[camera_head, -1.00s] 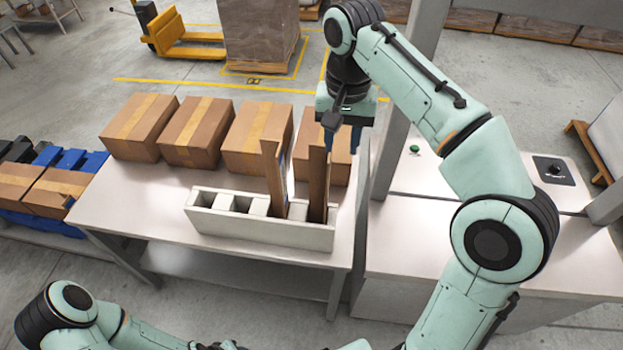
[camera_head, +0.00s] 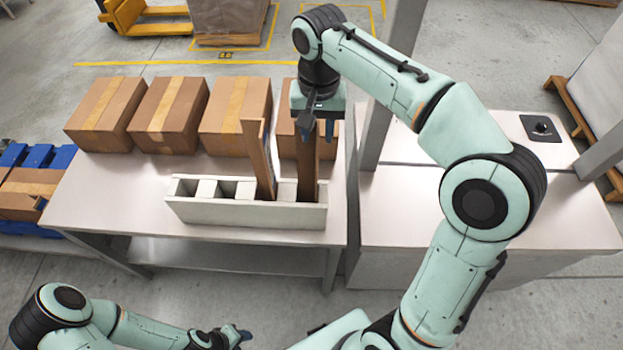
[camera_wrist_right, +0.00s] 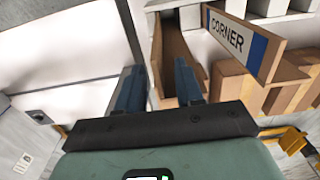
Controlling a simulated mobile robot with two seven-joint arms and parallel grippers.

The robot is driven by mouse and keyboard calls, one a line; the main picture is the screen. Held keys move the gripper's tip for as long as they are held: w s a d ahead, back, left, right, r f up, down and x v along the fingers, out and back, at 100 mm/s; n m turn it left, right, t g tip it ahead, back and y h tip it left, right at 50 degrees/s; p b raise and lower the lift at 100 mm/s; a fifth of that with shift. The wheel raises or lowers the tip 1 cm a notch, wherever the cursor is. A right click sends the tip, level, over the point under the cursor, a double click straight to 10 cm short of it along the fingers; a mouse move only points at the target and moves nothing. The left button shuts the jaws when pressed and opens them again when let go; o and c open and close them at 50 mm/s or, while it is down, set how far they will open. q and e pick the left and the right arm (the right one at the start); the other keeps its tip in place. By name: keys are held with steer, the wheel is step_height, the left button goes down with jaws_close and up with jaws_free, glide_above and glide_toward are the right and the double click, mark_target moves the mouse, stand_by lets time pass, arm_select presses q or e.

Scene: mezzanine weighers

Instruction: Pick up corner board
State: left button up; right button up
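Two brown corner boards stand upright in a grey slotted holder (camera_head: 245,213) on the table. The left board (camera_head: 262,165) leans slightly; its blue-edged face reads CORNER in the right wrist view (camera_wrist_right: 238,38). The right board (camera_head: 307,172) stands in the right-hand slot and also shows in the right wrist view (camera_wrist_right: 176,50). My right gripper (camera_head: 319,128) is open, pointing down at the right board's top. Its blue fingers (camera_wrist_right: 158,88) appear on either side of that board, with a gap visible. My left gripper (camera_head: 238,335) is low at the bottom edge, its opening unclear.
Several taped cartons (camera_head: 235,115) line the back of the table (camera_head: 115,195). A metal post (camera_head: 388,100) and a counter (camera_head: 560,215) stand to the right. The table's left front is clear.

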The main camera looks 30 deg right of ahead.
steer(key=f, duration=0.4)
steer(key=shift+s+b, duration=0.2)
steer(key=shift+b, duration=0.1)
steer(key=shift+w, duration=0.15)
jaws_close()
steer(key=shift+r, duration=0.1)
